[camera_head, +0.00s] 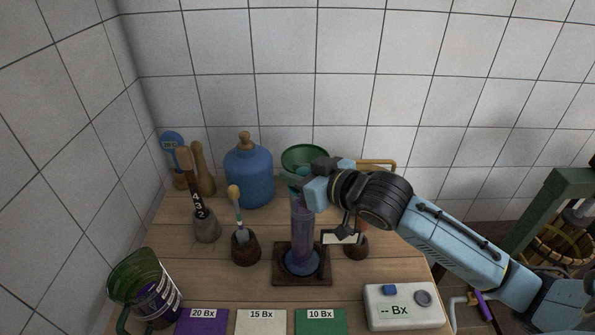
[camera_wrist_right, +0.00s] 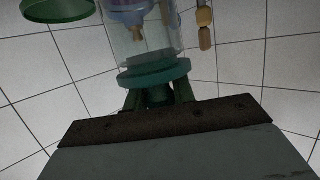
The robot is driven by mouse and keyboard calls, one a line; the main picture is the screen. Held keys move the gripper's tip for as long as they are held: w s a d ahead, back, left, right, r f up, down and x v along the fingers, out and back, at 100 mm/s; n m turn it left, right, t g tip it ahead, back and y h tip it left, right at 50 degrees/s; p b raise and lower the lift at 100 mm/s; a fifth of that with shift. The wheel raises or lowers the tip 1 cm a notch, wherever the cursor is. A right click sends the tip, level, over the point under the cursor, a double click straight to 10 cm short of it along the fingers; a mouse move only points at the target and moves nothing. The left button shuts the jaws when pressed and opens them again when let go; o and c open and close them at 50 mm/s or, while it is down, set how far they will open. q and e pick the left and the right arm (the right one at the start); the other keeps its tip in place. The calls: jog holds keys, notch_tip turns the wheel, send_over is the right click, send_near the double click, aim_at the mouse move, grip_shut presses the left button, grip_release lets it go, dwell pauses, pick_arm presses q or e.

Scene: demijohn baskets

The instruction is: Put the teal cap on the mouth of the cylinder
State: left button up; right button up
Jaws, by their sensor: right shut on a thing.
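The clear cylinder (camera_head: 302,225) stands upright on its blue foot, on a dark square wooden base (camera_head: 287,279), with purple liquid inside. My right gripper (camera_head: 309,187) is at the top of the cylinder and shut on the teal cap, which the gripper largely hides in the head view. In the right wrist view the teal cap (camera_wrist_right: 154,74) sits between the fingertips (camera_wrist_right: 158,95). The glass of the cylinder (camera_wrist_right: 165,45) lines up with the cap there. I cannot tell whether the cap is seated or only very close. My left gripper is not in view.
A green funnel (camera_head: 304,155) and a blue jug (camera_head: 249,177) stand behind. Wooden holders (camera_head: 245,248) flank the cylinder. A green-handled pitcher (camera_head: 146,285), coloured cards (camera_head: 260,321) and a white meter (camera_head: 403,306) lie along the front.

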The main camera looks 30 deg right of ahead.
dwell(0.4)
jog(key=o, duration=1)
jog(key=shift+o, duration=0.2)
jog(key=p+v, duration=0.4)
jog(key=v, duration=0.9)
jog(key=shift+p, duration=0.4)
jog(key=shift+s, duration=0.15)
